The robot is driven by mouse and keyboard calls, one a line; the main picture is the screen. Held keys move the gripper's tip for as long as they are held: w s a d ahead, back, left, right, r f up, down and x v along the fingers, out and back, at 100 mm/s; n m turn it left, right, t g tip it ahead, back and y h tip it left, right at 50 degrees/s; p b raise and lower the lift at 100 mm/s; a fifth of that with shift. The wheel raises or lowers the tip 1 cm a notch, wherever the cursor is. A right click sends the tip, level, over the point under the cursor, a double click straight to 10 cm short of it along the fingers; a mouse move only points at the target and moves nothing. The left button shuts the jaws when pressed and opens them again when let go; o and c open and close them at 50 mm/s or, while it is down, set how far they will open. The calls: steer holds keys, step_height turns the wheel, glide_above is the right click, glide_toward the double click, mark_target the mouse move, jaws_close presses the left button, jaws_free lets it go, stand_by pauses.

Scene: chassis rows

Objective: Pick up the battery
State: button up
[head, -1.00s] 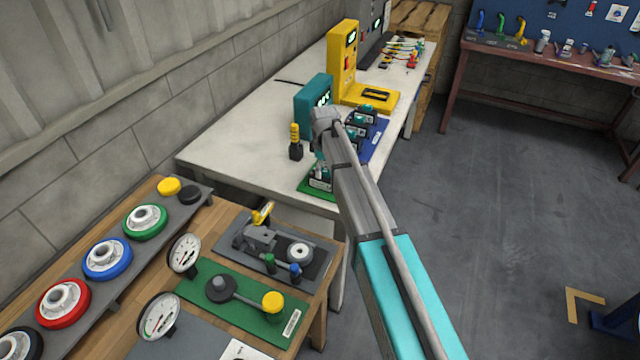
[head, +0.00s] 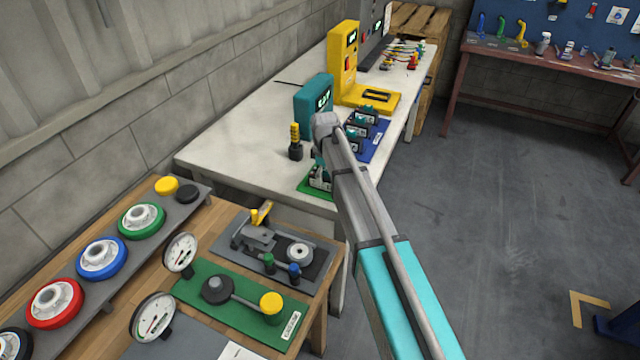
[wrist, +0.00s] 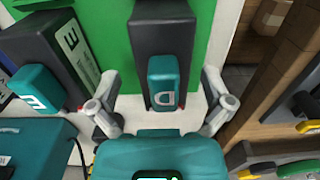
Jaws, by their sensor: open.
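In the wrist view a dark block with a teal top marked with a letter, apparently a battery (wrist: 163,80), stands over a green mat (wrist: 203,30). My gripper (wrist: 160,104) is open, with one pale finger on each side of the teal top, apart from it. A teal body with a small display (wrist: 150,158) fills the lower edge between the fingers; I cannot tell what it is. In the head view my gripper is hidden behind the end of my arm, above the green mat (head: 308,190) at the white table's near end.
A second dark block with a teal lettered top (wrist: 35,88) stands to the left. On the white table (head: 235,140) are a teal device (head: 314,97), a yellow device (head: 345,62) and a blue mat (head: 378,148) with several teal units. Open floor (head: 480,220) lies right.

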steer(key=shift+f+b, duration=1)
steer(key=shift+f, duration=0.25)
jaws_close()
steer(key=shift+r, duration=0.15)
step_height(320, 180, up, 3)
steer(key=p, duration=0.3)
steer(key=shift+f, duration=0.2)
steer(key=s+d+r+p, duration=0.2)
steer(key=s+r+p, duration=0.8)
steer(key=s, duration=0.3)
steer(key=shift+s+d, duration=0.25)
steer(key=shift+s, duration=0.15)
